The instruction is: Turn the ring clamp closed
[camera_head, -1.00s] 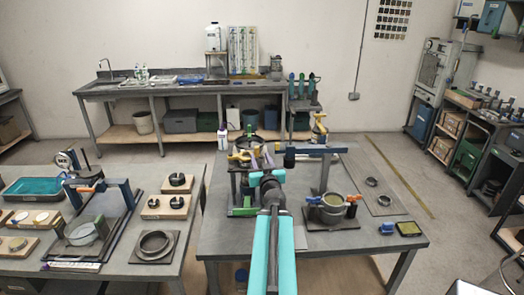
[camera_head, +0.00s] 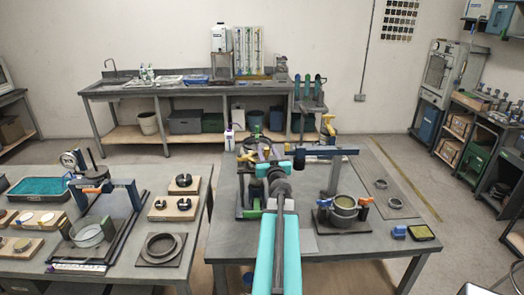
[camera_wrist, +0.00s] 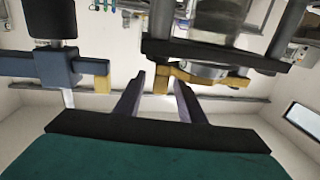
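A ring with yellow tabs (camera_wrist: 207,76), apparently the ring clamp, sits against a dark plate in the wrist view. In the head view a yellow part (camera_head: 246,157) shows on a stand at the bench's back left, partly hidden by my arm. My gripper (camera_wrist: 159,79) is open, with its two purple-grey fingers apart. One yellow tab (camera_wrist: 162,80) appears between the fingertips; I cannot tell whether they touch it. In the head view my gripper (camera_head: 267,153) is at that stand, its fingers small and partly hidden.
A blue horizontal arm (camera_head: 325,150) on a post stands just right of my gripper. Its yellow-ended bar may be the blue one (camera_wrist: 58,68) at left in the wrist view.

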